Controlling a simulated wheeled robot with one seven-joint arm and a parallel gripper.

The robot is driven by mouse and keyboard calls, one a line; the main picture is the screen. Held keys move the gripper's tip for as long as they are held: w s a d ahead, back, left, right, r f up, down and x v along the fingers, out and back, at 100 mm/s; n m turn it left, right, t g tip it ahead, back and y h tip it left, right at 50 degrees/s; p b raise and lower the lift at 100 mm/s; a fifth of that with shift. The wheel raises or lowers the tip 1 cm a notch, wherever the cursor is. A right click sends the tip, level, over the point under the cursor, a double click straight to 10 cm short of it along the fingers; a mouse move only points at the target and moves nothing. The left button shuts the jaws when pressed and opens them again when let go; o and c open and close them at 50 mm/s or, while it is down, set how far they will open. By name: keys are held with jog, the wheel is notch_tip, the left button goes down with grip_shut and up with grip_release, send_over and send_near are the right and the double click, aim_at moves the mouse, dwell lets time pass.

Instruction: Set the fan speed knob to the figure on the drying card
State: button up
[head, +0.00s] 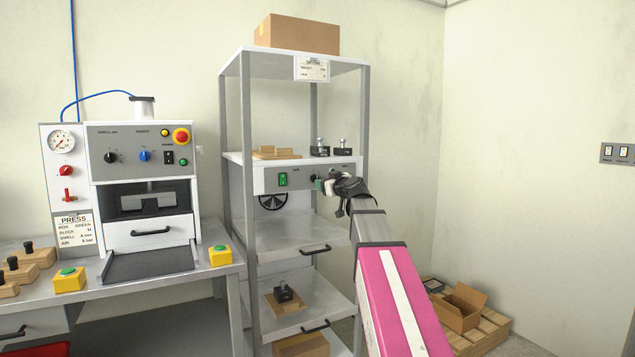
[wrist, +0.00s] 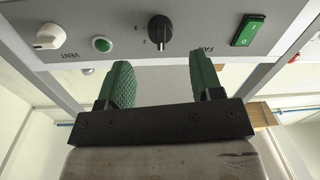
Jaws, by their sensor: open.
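The fan speed knob (wrist: 160,32) is black and sits on the grey control panel (wrist: 125,20), beside the FAN lettering in the wrist view. Small figures stand around it, but its exact setting is not clear. In the head view the knob (head: 315,178) is partly covered by my gripper (head: 326,185). My gripper, with green pads (wrist: 160,68), is open and empty. Its fingertips are just short of the knob, one to each side of it, not visibly touching. The drying card (head: 312,69) hangs at the top shelf's front edge; its figures are too small to read.
The panel also carries a green rocker switch (wrist: 248,30), a green button (wrist: 102,44) and a white VENT knob (wrist: 48,36). Black fixtures (head: 320,150) stand on the shelf just above the panel. A press (head: 140,180) stands left of the rack.

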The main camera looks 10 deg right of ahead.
jog(key=x, duration=0.6)
jog(key=shift+w, duration=0.2)
jog(key=c, duration=0.9)
